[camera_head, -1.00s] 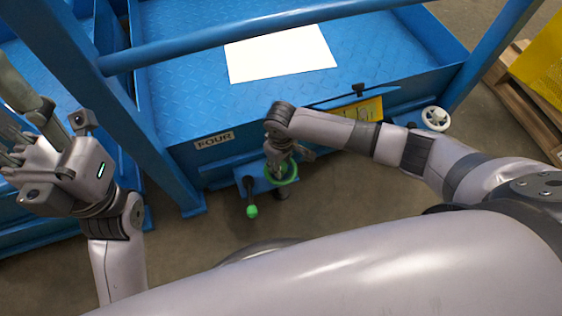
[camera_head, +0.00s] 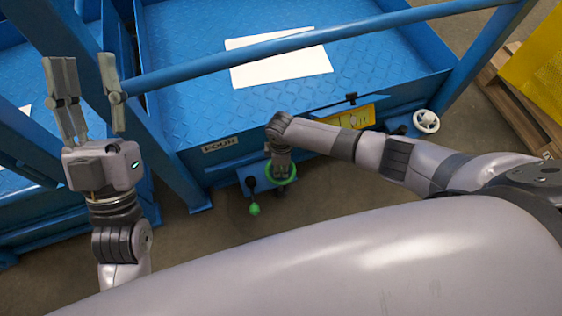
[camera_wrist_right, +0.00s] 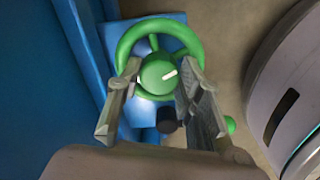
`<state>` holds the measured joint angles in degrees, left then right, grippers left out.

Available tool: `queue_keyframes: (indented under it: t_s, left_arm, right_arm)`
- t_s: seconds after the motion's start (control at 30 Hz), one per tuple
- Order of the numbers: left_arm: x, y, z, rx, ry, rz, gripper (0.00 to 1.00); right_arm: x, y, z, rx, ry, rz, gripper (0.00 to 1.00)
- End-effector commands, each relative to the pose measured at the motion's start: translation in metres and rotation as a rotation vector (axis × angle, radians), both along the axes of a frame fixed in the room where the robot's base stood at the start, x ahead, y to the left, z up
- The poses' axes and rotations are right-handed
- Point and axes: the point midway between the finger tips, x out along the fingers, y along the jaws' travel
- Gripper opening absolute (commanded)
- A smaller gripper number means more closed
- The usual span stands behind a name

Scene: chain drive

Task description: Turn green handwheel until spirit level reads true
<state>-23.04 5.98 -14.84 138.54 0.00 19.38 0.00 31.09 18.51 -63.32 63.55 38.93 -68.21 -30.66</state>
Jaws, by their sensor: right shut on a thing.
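The green handwheel (camera_head: 292,178) is on a blue bracket low on the front of the blue platform, partly hidden by my right gripper (camera_head: 281,165). In the right wrist view the handwheel (camera_wrist_right: 125,43) faces me, with a white mark on its round green hub (camera_wrist_right: 157,74). There my right gripper (camera_wrist_right: 157,67) has its fingers on both sides of the hub, shut on the handwheel. My left gripper (camera_head: 86,75) is open and empty at the left, fingers pointing up.
A green-knobbed lever (camera_head: 254,209) hangs beside the handwheel. A white sheet (camera_head: 282,66) lies on the platform. A blue rail (camera_head: 300,42) crosses above. A pallet (camera_head: 515,105) stands at right.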

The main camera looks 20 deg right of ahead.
Motion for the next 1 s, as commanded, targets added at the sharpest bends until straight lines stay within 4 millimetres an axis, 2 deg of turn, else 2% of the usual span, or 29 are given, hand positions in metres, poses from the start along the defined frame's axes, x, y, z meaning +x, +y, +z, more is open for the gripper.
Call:
queue_keyframes:
  t_s: [0.2, 0.4, 1.0]
  left_arm:
    - [0.015, -0.002, -0.016, 0.035, 0.120, 0.007, 0.40]
    - [0.022, -0.002, -0.025, 0.052, 0.177, 0.010, 0.40]
    - [0.025, -0.002, -0.030, 0.060, 0.203, 0.011, 0.40]
  right_arm:
    - [0.000, 0.000, 0.001, 0.000, 0.001, 0.139, 0.06]
    - [0.000, 0.000, 0.000, -0.001, 0.001, 0.217, 0.06]
    - [0.000, 0.000, -0.001, 0.000, 0.001, 0.257, 0.06]
